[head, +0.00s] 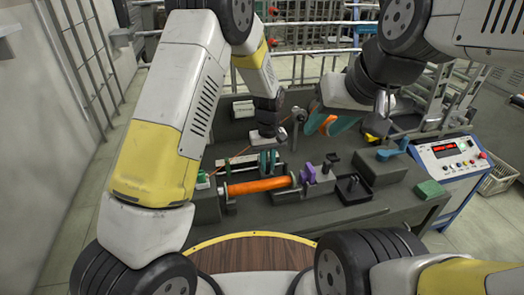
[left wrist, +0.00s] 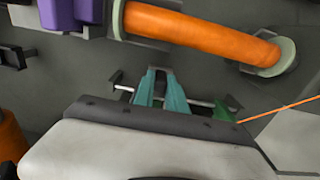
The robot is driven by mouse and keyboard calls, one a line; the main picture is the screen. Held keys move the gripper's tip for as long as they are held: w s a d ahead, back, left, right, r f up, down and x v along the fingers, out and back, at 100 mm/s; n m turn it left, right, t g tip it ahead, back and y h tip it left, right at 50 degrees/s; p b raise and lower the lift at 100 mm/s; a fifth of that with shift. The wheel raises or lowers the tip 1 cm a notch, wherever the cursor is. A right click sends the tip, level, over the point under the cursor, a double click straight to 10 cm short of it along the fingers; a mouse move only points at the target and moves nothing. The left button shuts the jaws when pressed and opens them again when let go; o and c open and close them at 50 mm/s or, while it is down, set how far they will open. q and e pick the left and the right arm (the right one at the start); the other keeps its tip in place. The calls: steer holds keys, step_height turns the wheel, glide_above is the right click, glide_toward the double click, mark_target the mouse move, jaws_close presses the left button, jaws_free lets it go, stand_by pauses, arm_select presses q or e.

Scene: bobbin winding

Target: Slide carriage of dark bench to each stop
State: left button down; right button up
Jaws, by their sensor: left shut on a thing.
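The dark bench (head: 270,218) stands before me. My left gripper (head: 268,161) reaches down over a thin guide rod behind the orange bobbin. In the left wrist view its teal fingers (left wrist: 160,85) straddle the rod (left wrist: 205,102), shut on the carriage, which is mostly hidden between them. Dark end stops sit at the rod's ends, one (left wrist: 117,80) at the left in that view. The orange bobbin (head: 260,186) lies level, parallel to the rod; it also shows in the left wrist view (left wrist: 195,32).
A purple block (head: 307,173) and a black tray (head: 352,188) stand right of the bobbin. A grey box with a blue lever (head: 393,149) and a green block (head: 430,189) lie further right. An orange thread (left wrist: 280,108) runs beside the rod. A control panel (head: 448,150) stands at right.

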arm_select(q)
steer(key=c, duration=1.4)
jaws_free()
steer(key=shift+o, duration=0.2)
steer(key=shift+r, duration=3.9)
steer(key=s+a+r+t+h, duration=0.1)
steer(key=s+a+r, duration=0.2)
steer(key=a+r, duration=0.15)
steer(key=s+a+r+m+t, duration=0.1)
steer(key=s+a+r, duration=0.15)
steer(key=r, duration=0.35)
steer(key=s+a+r+t+h, duration=0.1)
steer(key=s+a+r, duration=0.25)
steer(key=r, duration=0.25)
steer(key=s+a+r+m+t, duration=0.1)
steer(key=s+a+r, duration=0.1)
steer(key=s+a, duration=0.2)
steer(key=s+a+r+t, duration=0.2)
steer(key=s+a+r, duration=0.1)
steer(key=s, duration=0.7)
steer(key=shift+a+m, duration=0.4)
steer(key=shift+a, duration=0.45)
